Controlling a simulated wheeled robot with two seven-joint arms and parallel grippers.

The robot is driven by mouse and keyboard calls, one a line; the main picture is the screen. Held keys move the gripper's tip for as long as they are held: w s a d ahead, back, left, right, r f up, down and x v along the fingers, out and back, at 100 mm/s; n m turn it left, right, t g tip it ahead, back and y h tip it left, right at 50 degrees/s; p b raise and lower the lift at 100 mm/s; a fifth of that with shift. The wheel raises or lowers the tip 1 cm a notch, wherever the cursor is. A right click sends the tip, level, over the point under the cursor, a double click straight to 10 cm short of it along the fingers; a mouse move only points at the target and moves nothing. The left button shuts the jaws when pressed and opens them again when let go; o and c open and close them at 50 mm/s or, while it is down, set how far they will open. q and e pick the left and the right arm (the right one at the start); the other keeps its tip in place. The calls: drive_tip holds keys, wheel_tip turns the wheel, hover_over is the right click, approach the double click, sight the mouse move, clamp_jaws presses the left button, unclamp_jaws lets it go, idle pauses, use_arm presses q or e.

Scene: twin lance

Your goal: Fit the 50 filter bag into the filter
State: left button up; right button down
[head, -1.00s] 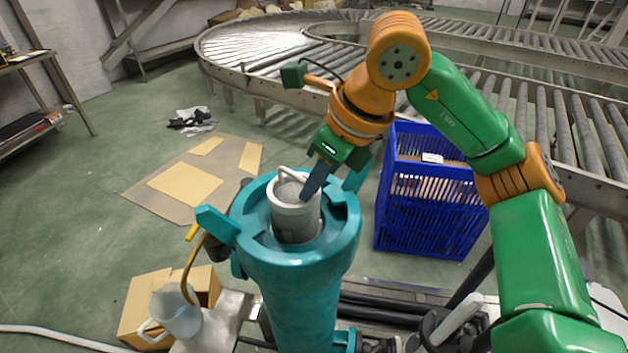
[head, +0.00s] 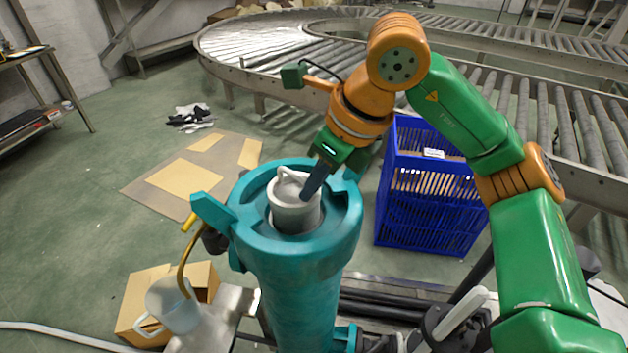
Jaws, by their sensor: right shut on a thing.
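The filter is a tall teal housing (head: 300,262) with an open round top and lugs on its rim. The grey-white filter bag (head: 293,212) stands in the mouth of the housing, with its collar and loop handle above the opening. Its lower part is hidden inside. My right gripper (head: 312,184) reaches down from the upper right and is shut on the bag at its collar or handle; the finger hides the exact contact. My left gripper is not in view.
A blue crate (head: 432,215) stands on the floor right of the housing, before a roller conveyor (head: 285,42). A white jug (head: 173,308) and a cardboard box (head: 135,306) are at lower left. Flattened cardboard (head: 186,181) and dark gloves (head: 190,116) lie on the floor.

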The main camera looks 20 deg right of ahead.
sight(315, 217)
drive_tip(key=shift+f+b, duration=3.4)
drive_tip(key=shift+f, duration=0.55)
drive_tip(key=shift+r, duration=0.15)
